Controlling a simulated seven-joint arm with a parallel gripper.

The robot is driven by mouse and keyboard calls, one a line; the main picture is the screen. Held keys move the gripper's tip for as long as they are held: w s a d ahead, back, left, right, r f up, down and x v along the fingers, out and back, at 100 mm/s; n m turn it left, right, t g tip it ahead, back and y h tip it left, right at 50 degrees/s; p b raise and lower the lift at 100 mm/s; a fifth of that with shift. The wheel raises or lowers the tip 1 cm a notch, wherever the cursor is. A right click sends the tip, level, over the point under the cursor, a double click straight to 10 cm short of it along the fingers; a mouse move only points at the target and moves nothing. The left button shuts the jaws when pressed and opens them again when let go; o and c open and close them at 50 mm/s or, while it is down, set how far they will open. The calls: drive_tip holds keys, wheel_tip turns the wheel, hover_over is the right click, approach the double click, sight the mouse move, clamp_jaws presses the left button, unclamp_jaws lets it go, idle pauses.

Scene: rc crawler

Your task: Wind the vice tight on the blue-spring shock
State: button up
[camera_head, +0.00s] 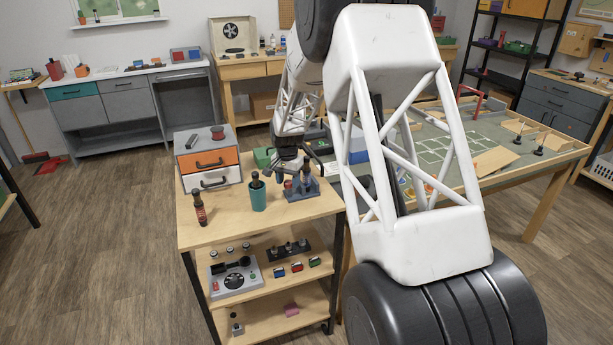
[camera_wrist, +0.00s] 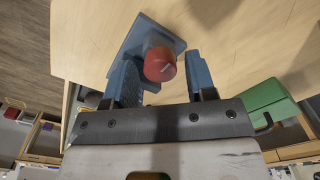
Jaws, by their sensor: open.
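The vice has a blue-grey body (camera_head: 303,192) and stands on the cart's top near its right side. Its red round knob (camera_wrist: 160,65) faces the wrist camera, with the blue-grey base (camera_wrist: 152,35) behind it. My gripper (camera_wrist: 161,58) is open, with one blue finger on each side of the knob; I cannot tell whether either touches it. In the head view my gripper (camera_head: 289,163) is just above and behind the vice. A dark upright piece with a reddish-brown top (camera_head: 305,173) shows at the vice. I cannot make out a blue spring there.
On the wooden cart top (camera_head: 225,225) stand a teal cup (camera_head: 258,196) with a dark item in it, a dark-red upright item (camera_head: 199,208) and a drawer box (camera_head: 207,160). A green box (camera_head: 263,157) is behind. The cart's front strip is clear.

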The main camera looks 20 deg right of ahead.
drive_tip(key=shift+c, duration=0.3)
drive_tip(key=c, duration=0.7)
drive_tip(key=shift+m, duration=0.3)
drive_tip(key=shift+m, duration=1.2)
drive_tip(key=shift+m, duration=1.8)
